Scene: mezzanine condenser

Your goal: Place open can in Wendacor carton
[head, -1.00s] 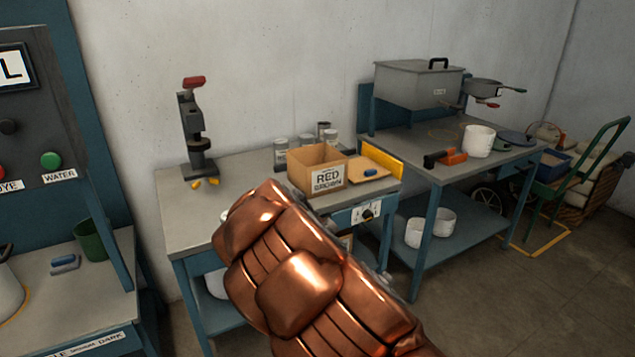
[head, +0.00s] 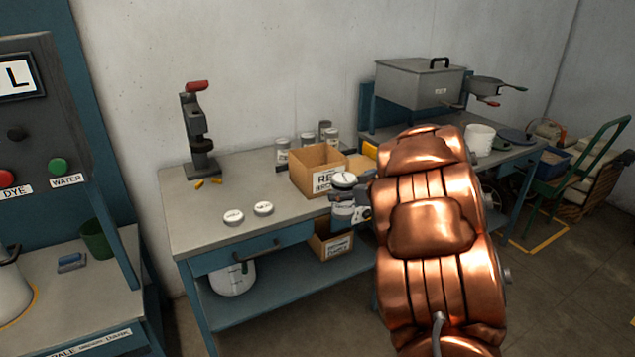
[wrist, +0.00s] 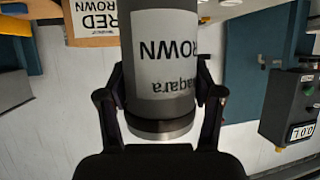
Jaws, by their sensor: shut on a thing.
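My gripper (head: 350,207) is shut on a grey can (head: 342,216) with a white label, held at the front right of the workbench. In the wrist view the can (wrist: 163,60) sits between both fingers (wrist: 160,105); its label shows upside down, partly readable as "…ROWN" and "…agara". Whether its top is open I cannot tell. An open carton (head: 309,183) marked "RED BROWN" stands on the bench just behind and left of the can; it also shows in the wrist view (wrist: 96,32). Another carton (head: 338,246) with a small, unreadable label is on the lower shelf, partly hidden.
Two round white lids (head: 234,218) lie on the bench (head: 200,238). Several cans (head: 282,150) stand behind the carton. A press (head: 197,135) with a red handle stands at the back left. A white container (head: 235,280) is on the lower shelf. The bench's front left is clear.

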